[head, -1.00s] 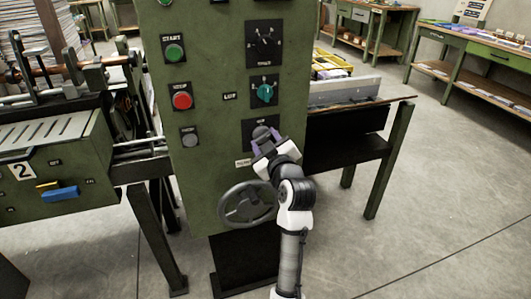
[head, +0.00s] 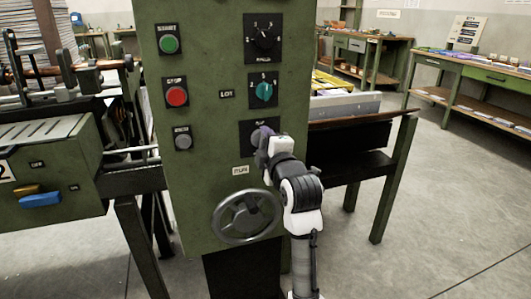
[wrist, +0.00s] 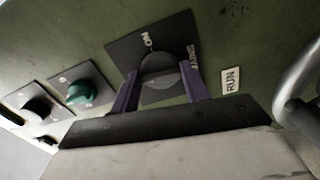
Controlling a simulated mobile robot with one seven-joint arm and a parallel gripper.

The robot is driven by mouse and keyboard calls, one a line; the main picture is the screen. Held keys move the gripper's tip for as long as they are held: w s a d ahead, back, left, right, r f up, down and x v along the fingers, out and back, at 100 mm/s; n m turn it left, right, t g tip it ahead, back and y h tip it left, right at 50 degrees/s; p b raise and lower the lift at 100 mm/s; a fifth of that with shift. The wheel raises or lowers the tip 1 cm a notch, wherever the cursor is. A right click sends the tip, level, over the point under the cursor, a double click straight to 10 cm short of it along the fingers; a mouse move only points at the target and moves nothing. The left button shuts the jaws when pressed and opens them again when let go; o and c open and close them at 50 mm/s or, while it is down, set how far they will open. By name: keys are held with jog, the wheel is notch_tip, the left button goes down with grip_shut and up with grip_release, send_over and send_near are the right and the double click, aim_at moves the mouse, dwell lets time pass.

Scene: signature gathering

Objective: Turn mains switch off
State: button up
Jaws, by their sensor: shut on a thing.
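The mains switch is a dark grey rotary knob (wrist: 160,68) on a black plate marked ON and MAINS in the wrist view. In the head view its plate (head: 249,128) is low on the right of the green control panel, partly covered by my gripper. My gripper (head: 263,137) is at the knob, with its purple fingers on either side. In the wrist view the gripper (wrist: 163,85) is shut on the knob, one finger at each side. The knob's exact pointing direction is hard to tell.
A teal selector knob (head: 264,91) is above the mains switch. A handwheel (head: 246,216) is just below it, close to my wrist. Green (head: 170,44), red (head: 177,96) and grey (head: 183,142) buttons line the panel's left. Open floor lies to the right.

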jog(key=shift+n+b, duration=0.45)
jog(key=shift+n, duration=0.25)
jog(key=o, duration=1)
jog(key=v, duration=1.4)
jog(key=shift+b, duration=0.35)
